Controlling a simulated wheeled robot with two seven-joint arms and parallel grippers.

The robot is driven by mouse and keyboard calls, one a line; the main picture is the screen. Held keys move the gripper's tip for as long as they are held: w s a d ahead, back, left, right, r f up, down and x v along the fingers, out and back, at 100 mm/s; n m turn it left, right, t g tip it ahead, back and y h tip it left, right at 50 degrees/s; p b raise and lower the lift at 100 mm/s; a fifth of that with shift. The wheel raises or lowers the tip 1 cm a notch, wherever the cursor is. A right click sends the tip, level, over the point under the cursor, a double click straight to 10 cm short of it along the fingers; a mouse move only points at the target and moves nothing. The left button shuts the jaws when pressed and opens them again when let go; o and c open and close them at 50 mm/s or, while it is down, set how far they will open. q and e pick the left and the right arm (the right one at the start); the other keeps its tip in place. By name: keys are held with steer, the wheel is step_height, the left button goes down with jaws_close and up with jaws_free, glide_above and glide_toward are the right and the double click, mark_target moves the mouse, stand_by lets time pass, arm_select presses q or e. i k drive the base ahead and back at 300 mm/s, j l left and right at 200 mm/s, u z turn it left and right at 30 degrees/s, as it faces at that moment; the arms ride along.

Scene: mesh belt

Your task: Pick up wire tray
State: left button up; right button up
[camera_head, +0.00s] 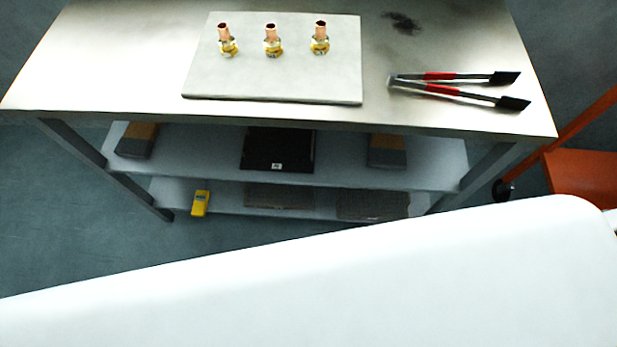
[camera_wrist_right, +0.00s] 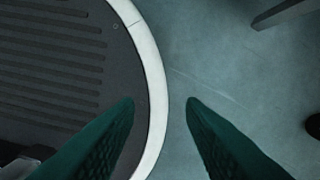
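No object is clearly recognisable as a wire tray. Two flat, grey-brown items with a mesh-like texture lie on the bottom shelf of the steel table, one near the middle (camera_head: 280,196) and one to its right (camera_head: 373,205). They are too small and dark to tell whether either is the tray. My right gripper (camera_wrist_right: 162,102) shows in the right wrist view, with its two dark green fingers apart and nothing between them. It is above the floor, away from the shelves. My left gripper is not in view.
The steel table (camera_head: 90,60) carries a pale plate (camera_head: 225,84) with three copper-and-brass fittings (camera_head: 272,40), and red-handled tools (camera_head: 455,85). The middle shelf (camera_head: 210,160) holds a black box (camera_head: 278,150). A yellow device (camera_head: 200,203) sits low left. An orange object (camera_head: 585,170) stands right.

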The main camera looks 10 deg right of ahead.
mark_target(372, 193)
steer(key=z, duration=0.35)
steer(key=l+z, duration=0.15)
steer(key=z, duration=0.2)
steer(key=l+z, duration=0.1)
steer(key=z, duration=0.2)
steer(key=k, duration=0.05)
